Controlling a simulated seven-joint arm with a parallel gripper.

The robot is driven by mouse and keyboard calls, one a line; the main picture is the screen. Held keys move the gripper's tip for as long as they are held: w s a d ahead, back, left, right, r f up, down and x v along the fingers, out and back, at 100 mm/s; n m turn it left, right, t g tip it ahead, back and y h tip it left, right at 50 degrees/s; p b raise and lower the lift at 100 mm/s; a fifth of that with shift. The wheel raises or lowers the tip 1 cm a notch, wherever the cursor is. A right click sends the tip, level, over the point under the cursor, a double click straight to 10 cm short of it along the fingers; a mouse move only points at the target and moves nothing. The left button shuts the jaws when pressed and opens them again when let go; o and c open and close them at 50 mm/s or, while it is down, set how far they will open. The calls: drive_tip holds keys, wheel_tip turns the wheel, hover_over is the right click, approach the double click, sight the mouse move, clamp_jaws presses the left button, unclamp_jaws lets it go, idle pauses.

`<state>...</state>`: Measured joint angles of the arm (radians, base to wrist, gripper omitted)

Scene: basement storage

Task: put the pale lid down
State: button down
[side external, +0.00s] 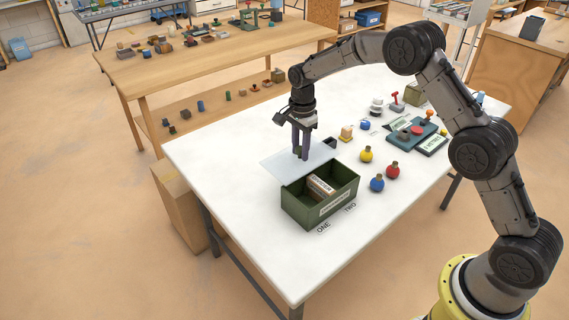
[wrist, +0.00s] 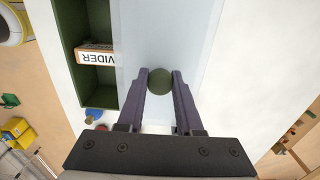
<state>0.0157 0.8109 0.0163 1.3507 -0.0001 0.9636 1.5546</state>
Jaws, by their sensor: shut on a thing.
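The pale lid (side external: 280,162) is a thin, flat, bluish-white sheet behind the open green box (side external: 307,207). It also shows in the wrist view (wrist: 192,30), to the right of the box (wrist: 66,28). A round dark green knob (wrist: 159,81) stands on the lid between my fingers. My gripper (side external: 301,156) points down and is shut on this knob. The lid looks level and low over the table; I cannot tell whether it touches the tabletop. A labelled block (side external: 320,187) lies inside the box.
The white table (side external: 225,150) is clear left of the lid. Words ONE and TWO are printed before the box. Yellow (side external: 366,155), red (side external: 393,171) and blue (side external: 377,184) round-bodied items stand right of it. A small dark block (side external: 330,143) stands near the lid's far edge.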

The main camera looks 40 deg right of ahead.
drive_tip(key=w+f, duration=0.6)
drive_tip(key=w, duration=0.1)
drive_tip(key=shift+f, duration=1.9)
drive_tip(key=shift+f, duration=0.1)
drive_tip(key=c, duration=0.6)
unclamp_jaws()
drive_tip(key=shift+f, duration=0.1)
drive_tip(key=shift+o, duration=0.2)
wheel_tip(320, 180, up, 12)
drive_tip(key=shift+r, duration=0.2)
